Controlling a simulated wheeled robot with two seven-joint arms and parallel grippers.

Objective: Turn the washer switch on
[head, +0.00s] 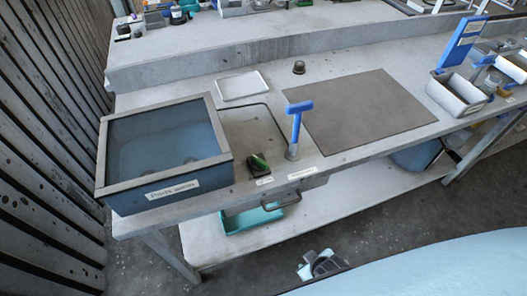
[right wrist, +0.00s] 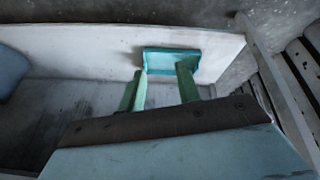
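The parts washer is a blue box (head: 160,197) with a framed glass lid, labelled on its front, at the left end of the workbench in the head view. A small dark rocker switch with a green top (head: 258,163) sits on the bench just right of the washer, near the front edge. Its on or off setting is too small to read. In the right wrist view my right gripper (right wrist: 160,80) has its two green fingers apart with nothing between them, clear of the switch. Part of a gripper shows low in the head view, but I cannot tell which arm it belongs to.
A blue-handled lever (head: 298,121) stands upright right of the switch. A grey mat (head: 360,112) covers the bench middle. A drawer handle (head: 282,202) sticks out under the front edge. A teal tray (head: 243,220) lies on the lower shelf, also in the right wrist view (right wrist: 170,60).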

